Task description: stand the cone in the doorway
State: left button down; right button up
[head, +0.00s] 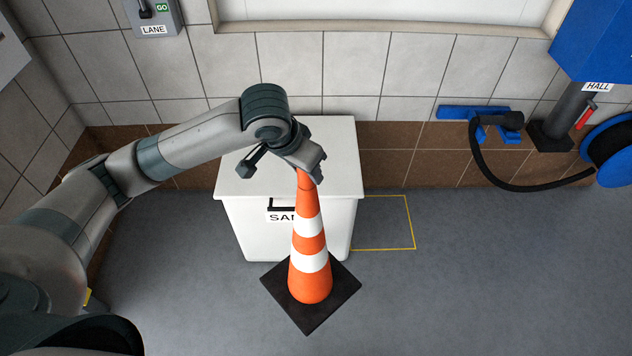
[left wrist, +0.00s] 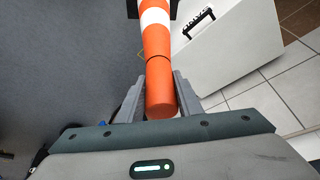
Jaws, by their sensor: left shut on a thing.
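The orange and white striped cone (head: 309,243) with a dark square base stands upright in front of the white box in the head view. My left gripper (head: 312,172) is shut on the cone's tip from above. In the left wrist view the cone (left wrist: 157,60) runs away from between the two fingers (left wrist: 158,95) of the gripper. I cannot tell whether the base touches the floor. No doorway can be made out in either view. My right gripper is not in view.
The white box (head: 232,215), its label partly hidden, stands against the tiled wall. A yellow outline (head: 412,225) marks the floor beside it. A black hose (head: 477,165) and a blue unit labelled HALL (head: 597,45) are at right. A LANE switch box (head: 152,14) hangs upper left. Floor at right is clear.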

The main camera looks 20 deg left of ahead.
pick_arm(q)
jog(key=a+r+n+y, duration=0.1)
jog(key=a+r+n, duration=0.3)
jog(key=r, duration=0.4)
jog(key=shift+a+t+y, duration=0.15)
jog(key=shift+t+y, duration=0.15)
jog(key=shift+w, duration=0.1)
